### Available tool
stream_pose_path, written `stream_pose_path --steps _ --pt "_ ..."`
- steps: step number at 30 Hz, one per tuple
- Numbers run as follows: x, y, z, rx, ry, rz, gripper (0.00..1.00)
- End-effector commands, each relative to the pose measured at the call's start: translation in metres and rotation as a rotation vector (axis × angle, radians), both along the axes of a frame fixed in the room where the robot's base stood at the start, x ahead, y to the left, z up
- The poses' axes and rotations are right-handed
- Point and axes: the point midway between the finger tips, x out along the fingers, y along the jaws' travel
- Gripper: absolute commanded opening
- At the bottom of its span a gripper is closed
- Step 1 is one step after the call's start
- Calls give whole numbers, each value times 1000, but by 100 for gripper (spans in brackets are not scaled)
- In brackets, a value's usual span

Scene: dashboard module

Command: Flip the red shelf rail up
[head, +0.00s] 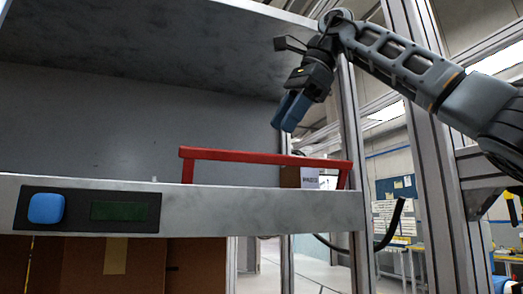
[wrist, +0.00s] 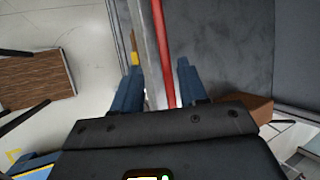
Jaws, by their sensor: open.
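The red shelf rail (head: 250,157) is a thin bar on two short end posts. It shows above the front edge of the grey shelf (head: 260,204); how far it tilts back is unclear. My gripper (head: 284,122), with blue fingers, is open and empty above the right half of the rail, apart from it. In the wrist view the fingers of my gripper (wrist: 157,82) point down with the red rail (wrist: 160,45) running between them, nearer the right finger. The grey shelf edge (wrist: 149,50) runs beside it. The rail's lower part is hidden behind my gripper body.
A blue button (head: 46,208) and a dark display (head: 119,207) sit on the shelf front at the left. A brown box with a white label (head: 309,177) is behind the rail's right end. A metal post (head: 353,150) stands close right of my gripper.

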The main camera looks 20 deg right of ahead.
Motion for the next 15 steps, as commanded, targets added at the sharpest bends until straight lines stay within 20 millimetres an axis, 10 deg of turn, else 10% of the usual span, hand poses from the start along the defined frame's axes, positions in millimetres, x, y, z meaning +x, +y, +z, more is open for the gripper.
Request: stream_pose_path --steps 15 --pt "20 19 -41 -20 -5 -9 43"
